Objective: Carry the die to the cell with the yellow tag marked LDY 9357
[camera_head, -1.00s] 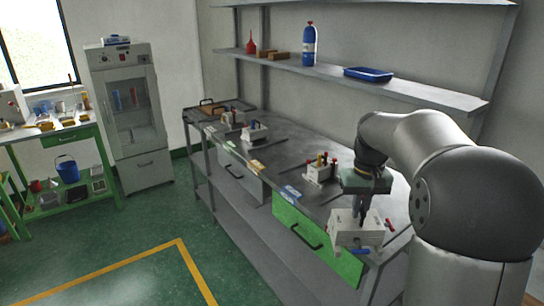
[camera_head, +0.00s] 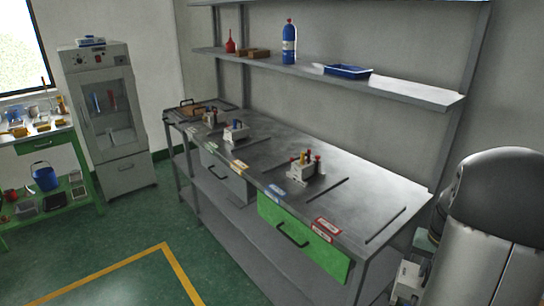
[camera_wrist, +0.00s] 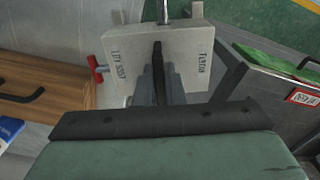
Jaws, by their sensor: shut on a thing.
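My gripper (camera_wrist: 160,82) is shut on a pale grey block-shaped die (camera_wrist: 193,48) with a red T-handle and dark lettering on its face; the lettering is too small to read surely. In the head view the die (camera_head: 407,284) hangs at the lower right, below bench height beyond the bench's right end, partly hidden by my arm.
The bench (camera_head: 370,200) has dark divider strips. A die with coloured pegs (camera_head: 305,166) stands behind the blue tag, another die (camera_head: 236,131) further left. A shelf (camera_head: 400,90) runs above. A wooden drawer (camera_wrist: 45,92) is near the held die.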

